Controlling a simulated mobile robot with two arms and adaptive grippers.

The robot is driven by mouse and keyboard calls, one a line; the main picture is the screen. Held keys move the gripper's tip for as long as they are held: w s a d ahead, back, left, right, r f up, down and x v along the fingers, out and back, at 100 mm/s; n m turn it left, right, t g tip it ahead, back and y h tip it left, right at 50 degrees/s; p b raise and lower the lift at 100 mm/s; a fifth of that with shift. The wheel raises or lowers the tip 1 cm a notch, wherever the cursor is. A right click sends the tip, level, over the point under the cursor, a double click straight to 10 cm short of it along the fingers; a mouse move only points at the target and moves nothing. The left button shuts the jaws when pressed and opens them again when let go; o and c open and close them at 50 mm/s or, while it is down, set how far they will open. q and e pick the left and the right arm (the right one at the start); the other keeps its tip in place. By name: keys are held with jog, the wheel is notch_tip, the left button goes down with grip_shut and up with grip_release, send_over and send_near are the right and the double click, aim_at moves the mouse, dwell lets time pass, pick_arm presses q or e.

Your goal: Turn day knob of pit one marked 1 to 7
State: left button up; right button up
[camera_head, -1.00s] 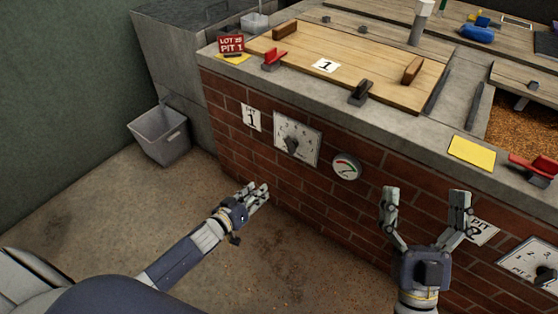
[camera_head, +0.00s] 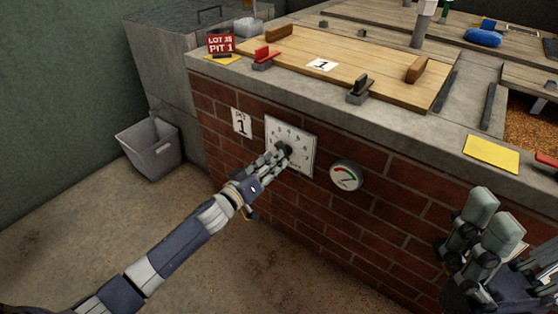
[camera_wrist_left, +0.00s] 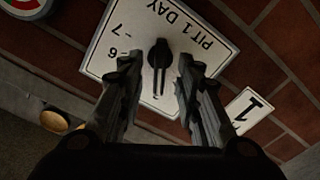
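The pit one day dial is a white plate (camera_head: 303,140) on the brick wall, marked with numbers. It also shows upside down in the left wrist view (camera_wrist_left: 205,62), reading "PIT 1 DAY" with 6 and 7 legible. Its black knob (camera_wrist_left: 159,54) is at the plate's middle. My left gripper (camera_head: 284,152) reaches the dial from the lower left. In the left wrist view, its open fingers (camera_wrist_left: 158,66) lie on either side of the knob, with gaps visible. The fingers cover part of the numbers. My right gripper (camera_head: 491,220) is empty, its fingers apart, seen obliquely at lower right.
A round gauge (camera_head: 346,176) is on the wall right of the dial. The ledge above holds a red-handled clamp (camera_head: 263,57) and a wooden lid (camera_head: 335,58).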

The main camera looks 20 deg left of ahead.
pick_arm(q)
jog(key=shift+b+x, duration=0.45)
jog(key=shift+x, duration=1.3)
jog(key=shift+c, duration=0.6)
grip_shut()
